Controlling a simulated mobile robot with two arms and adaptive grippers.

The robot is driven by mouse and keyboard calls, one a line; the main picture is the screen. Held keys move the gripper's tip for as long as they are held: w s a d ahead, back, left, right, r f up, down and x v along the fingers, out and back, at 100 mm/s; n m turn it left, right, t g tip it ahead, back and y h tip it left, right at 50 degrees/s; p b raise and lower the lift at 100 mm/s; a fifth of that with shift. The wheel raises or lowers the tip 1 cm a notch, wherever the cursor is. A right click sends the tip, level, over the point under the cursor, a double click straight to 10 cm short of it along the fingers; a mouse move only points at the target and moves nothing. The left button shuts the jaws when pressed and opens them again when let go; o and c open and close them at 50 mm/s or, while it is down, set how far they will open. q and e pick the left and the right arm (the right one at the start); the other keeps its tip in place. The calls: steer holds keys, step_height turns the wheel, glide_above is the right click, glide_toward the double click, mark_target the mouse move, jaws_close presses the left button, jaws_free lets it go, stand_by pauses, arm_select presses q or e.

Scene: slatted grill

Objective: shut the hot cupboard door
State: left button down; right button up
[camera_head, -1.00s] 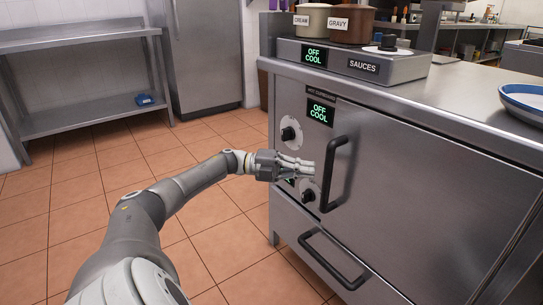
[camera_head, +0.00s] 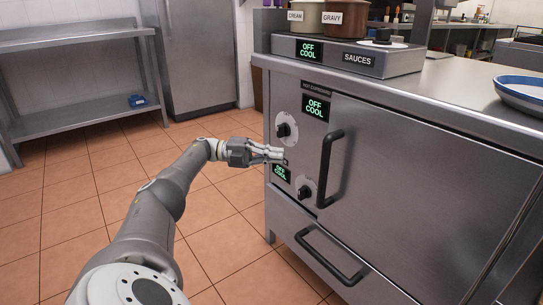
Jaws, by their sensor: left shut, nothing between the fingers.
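The hot cupboard door (camera_head: 395,190) is a broad steel panel with a black vertical bar handle (camera_head: 328,170) near its left edge. It looks flush with the cupboard front, so it appears shut. The control panel (camera_head: 284,150) left of the door carries dark knobs and green displays reading OFF COOL. My left gripper (camera_head: 281,155) is shut and empty, its tips in front of this panel between the two knobs, left of the handle. Whether the tips touch the panel cannot be told. My right gripper is not in view.
A black drawer handle (camera_head: 328,258) sits below the door. On the counter stand a sauces unit (camera_head: 345,58) with pots labelled CREAM and GRAVY, and a blue-rimmed dish (camera_head: 520,92). A steel shelf (camera_head: 80,110) stands at the back left. The tiled floor between is clear.

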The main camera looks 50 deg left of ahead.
arm_select(q)
steer(key=shift+s+a+b, duration=0.15)
steer(key=shift+a+b, duration=0.2)
steer(key=shift+a, duration=0.2)
steer(key=shift+s, duration=0.1)
stand_by(0.4)
